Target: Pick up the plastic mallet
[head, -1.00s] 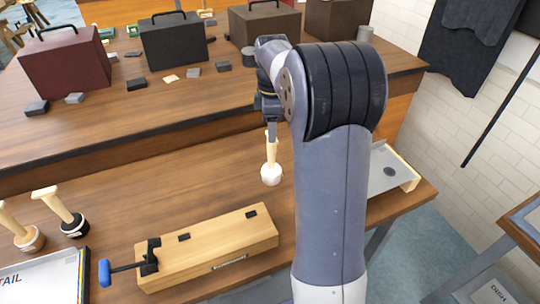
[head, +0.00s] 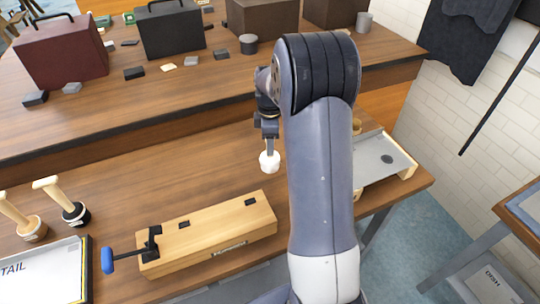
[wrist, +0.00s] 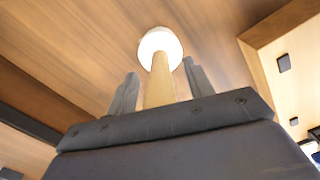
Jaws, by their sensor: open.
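The mallet with a white head (head: 269,161) and pale wooden handle stands head down on the front bench, just behind the wooden box; I take it as the plastic one. In the wrist view its handle (wrist: 160,85) rises between my two grey fingers, with the white head (wrist: 160,46) beyond the fingertips. My gripper (head: 269,140) is open around the handle, with a gap at each side. In the head view the handle is mostly hidden behind the gripper.
A wooden-head mallet (head: 32,228) and a black-head mallet (head: 74,213) stand at the left. A grey tray (head: 378,160) is at the right. A raised bench with cases runs behind.

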